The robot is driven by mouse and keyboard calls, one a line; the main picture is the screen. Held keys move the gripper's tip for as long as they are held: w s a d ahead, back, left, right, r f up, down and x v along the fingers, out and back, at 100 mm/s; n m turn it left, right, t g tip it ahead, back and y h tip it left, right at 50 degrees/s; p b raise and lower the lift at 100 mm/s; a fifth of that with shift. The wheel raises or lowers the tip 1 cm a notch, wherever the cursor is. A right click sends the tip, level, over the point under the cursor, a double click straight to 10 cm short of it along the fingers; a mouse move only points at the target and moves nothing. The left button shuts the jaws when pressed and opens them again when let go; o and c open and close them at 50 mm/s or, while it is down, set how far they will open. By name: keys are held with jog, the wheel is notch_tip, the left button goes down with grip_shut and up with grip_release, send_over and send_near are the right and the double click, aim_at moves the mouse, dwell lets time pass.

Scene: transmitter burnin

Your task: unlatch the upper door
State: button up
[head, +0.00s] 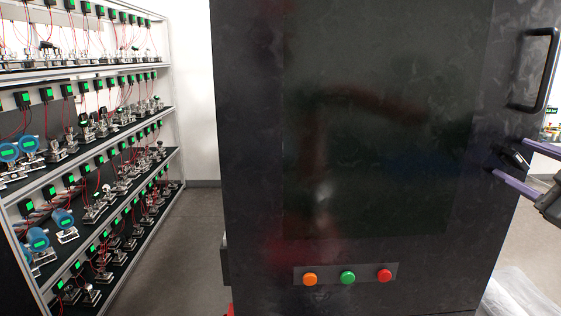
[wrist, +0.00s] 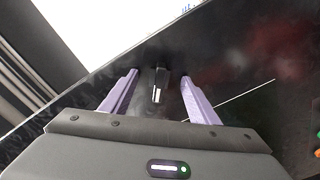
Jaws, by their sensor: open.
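The upper door (head: 370,120) is a large black cabinet door with a dark glossy panel, and it looks closed. A black bar handle (head: 540,70) is at its upper right. A small dark latch (head: 515,160) with a pale edge sits on the right side below the handle. The latch also shows in the wrist view (wrist: 158,86), between my fingertips. My gripper (head: 508,161) has two purple fingers and is open, with one finger above and one below the latch in the head view. In the wrist view my gripper (wrist: 160,82) straddles the latch, with gaps on both sides.
An orange button (head: 310,279), a green button (head: 348,277) and a red button (head: 384,275) are on a panel low on the cabinet. Metal shelving (head: 90,130) with wired transmitters stands at left. Clear floor (head: 185,250) lies between shelving and cabinet. Clear plastic sheeting (head: 515,295) lies at lower right.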

dwell(0.4)
jog(key=s, duration=0.6)
dwell(0.7)
jog(key=shift+d, duration=0.1)
